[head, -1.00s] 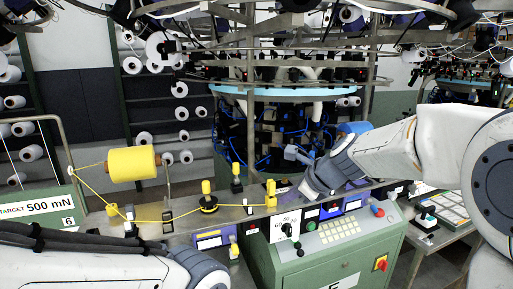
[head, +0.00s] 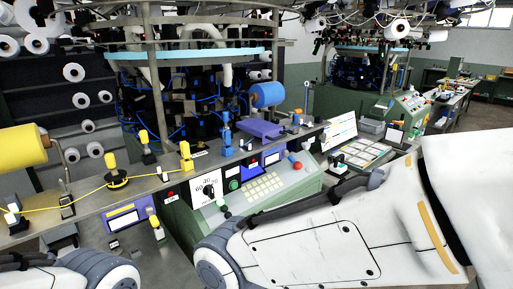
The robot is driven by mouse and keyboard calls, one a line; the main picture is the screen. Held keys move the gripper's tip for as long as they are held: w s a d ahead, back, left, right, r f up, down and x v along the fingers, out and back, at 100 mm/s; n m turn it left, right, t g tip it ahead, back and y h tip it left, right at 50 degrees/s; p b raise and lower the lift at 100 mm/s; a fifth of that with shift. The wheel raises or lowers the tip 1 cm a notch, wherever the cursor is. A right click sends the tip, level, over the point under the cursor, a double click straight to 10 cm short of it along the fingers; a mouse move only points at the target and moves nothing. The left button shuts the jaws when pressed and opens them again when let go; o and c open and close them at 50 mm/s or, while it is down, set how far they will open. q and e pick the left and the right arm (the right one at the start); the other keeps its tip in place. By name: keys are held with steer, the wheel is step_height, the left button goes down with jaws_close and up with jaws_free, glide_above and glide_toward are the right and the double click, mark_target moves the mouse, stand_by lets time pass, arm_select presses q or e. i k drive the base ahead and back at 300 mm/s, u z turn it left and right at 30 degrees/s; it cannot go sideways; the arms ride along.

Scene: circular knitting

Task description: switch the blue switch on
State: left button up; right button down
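A small upright blue piece (head: 226,130) stands on the metal ledge, to the right of the yellow posts; I cannot tell whether it is the blue switch or how it is set. On the control panel (head: 262,188) below are a black dial (head: 209,190), a green button (head: 234,184) and a red knob (head: 298,166) with a little blue beside it. My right arm crosses the lower right in front of the panel's lower part, and my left arm shows at the bottom left. Neither gripper's fingers are visible.
A yellow spool (head: 20,147) feeds yarn along the ledge past yellow posts (head: 187,155). A blue spool (head: 267,94) and a purple block (head: 260,130) are at the ledge's right. A side table (head: 350,160) holds a tray of cards. The knitting machine stands behind.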

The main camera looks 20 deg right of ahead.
mark_target(285, 152)
steer(key=z, duration=0.6)
steer(key=k, duration=0.65)
steer(key=z, duration=0.85)
steer(key=i, duration=1.05)
steer(key=u, duration=0.7)
steer(key=i, duration=0.75)
steer(key=u, duration=0.8)
